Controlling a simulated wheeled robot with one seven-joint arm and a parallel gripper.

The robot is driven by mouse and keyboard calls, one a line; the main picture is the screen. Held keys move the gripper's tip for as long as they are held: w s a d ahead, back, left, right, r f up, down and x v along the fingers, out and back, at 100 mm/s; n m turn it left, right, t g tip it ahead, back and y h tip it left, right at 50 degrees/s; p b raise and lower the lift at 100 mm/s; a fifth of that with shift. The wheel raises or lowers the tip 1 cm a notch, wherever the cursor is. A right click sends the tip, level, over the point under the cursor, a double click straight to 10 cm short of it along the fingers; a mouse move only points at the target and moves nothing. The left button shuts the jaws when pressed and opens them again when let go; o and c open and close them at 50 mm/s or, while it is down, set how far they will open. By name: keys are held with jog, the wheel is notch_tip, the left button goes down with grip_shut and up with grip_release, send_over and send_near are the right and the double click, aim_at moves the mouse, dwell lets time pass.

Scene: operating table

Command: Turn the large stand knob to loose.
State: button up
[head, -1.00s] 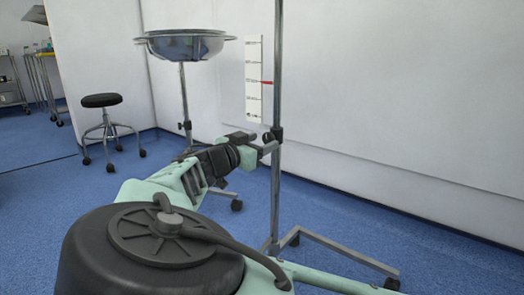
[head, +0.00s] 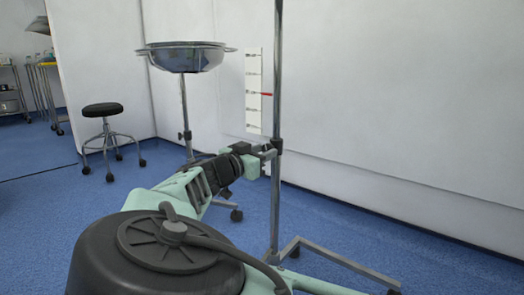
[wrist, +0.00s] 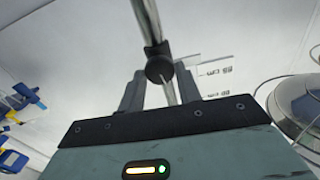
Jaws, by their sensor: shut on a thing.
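The stand is an upright metal pole (head: 278,80) with a dark clamp collar (head: 276,146) partway up. Its large round black knob (wrist: 160,68) shows in the wrist view on the front of the pole, with a thin pale line on it. My gripper (head: 268,153) reaches the collar from the left in the head view. In the wrist view, my gripper (wrist: 160,86) has one grey finger on each side of the knob and is shut on it. The gripper hides most of the knob in the head view. I cannot read the knob's turn position.
A steel basin on a stand (head: 185,57) is behind and left of the pole. A black-topped stool (head: 103,111) stands further left. The pole's wheeled base (head: 345,262) spreads across the blue floor. A white wall (head: 400,110) is close behind.

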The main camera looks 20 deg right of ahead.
jog(key=n+p, duration=0.1)
jog(key=p, duration=0.2)
jog(key=n+p, duration=0.2)
jog(key=p, duration=0.1)
jog(key=shift+r+n, duration=0.3)
jog(key=shift+r, duration=0.1)
jog(key=n+p, duration=0.4)
jog(key=p, duration=0.3)
jog(key=shift+n, duration=0.3)
jog(key=n+p, duration=0.3)
jog(key=p, duration=0.2)
jog(key=shift+f+n, duration=0.15)
jog(key=shift+n, duration=0.15)
jog(key=n+p, duration=0.4)
jog(key=shift+f+n+p, duration=0.1)
jog(key=shift+n+p, duration=0.2)
jog(key=shift+p, duration=0.05)
jog(key=shift+f+n+p, duration=0.15)
jog(key=shift+n+p, duration=1.95)
jog(key=shift+n, duration=2.2)
jog(key=shift+f+n+p, duration=0.15)
jog(key=shift+n+p, duration=1.95)
jog(key=shift+n, duration=2.2)
